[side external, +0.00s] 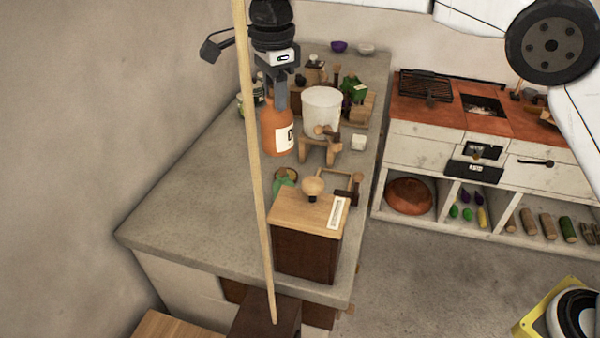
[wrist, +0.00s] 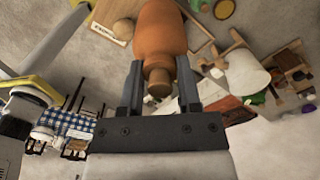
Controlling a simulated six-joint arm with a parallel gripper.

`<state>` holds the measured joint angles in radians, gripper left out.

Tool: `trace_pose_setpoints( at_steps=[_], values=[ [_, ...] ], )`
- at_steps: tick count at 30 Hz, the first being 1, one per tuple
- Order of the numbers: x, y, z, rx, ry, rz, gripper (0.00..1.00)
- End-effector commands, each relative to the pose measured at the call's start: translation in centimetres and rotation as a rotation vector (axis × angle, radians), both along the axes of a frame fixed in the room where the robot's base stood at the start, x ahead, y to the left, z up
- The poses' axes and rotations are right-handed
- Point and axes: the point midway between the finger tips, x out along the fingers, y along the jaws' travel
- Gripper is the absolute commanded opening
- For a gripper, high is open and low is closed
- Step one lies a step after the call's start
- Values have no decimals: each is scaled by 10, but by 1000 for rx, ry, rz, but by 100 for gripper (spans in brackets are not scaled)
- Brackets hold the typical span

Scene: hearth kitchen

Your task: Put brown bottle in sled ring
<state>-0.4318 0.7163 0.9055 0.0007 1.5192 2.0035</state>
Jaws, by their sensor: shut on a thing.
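The brown bottle (side external: 277,132), orange-brown with a white label, hangs upright below my gripper (side external: 281,98) over the left part of the grey counter. In the wrist view the bottle (wrist: 163,32) lies between the two fingers of my gripper (wrist: 160,78), which are shut on its neck. I cannot tell whether its base touches the counter. I cannot surely identify the sled ring. A low wooden frame (side external: 341,176) stands behind the wooden box, and a wooden stand (side external: 318,152) is at the white pot.
A white pot (side external: 322,108) stands just right of the bottle. A wooden-topped box (side external: 308,235) is at the counter's near end. A long pale pole (side external: 254,150) crosses the side view in front. The counter's left front (side external: 190,205) is clear.

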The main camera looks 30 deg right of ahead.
Motion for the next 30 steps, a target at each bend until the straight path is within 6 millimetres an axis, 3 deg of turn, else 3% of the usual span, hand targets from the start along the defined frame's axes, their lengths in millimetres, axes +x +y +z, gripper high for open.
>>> trace_pose_setpoints(
  at_steps=[21, 30],
  values=[
    [-63, -101, -1, 1, -2, -3, 0],
    [-95, -133, -10, 2, -4, -4, 0]
  ],
)
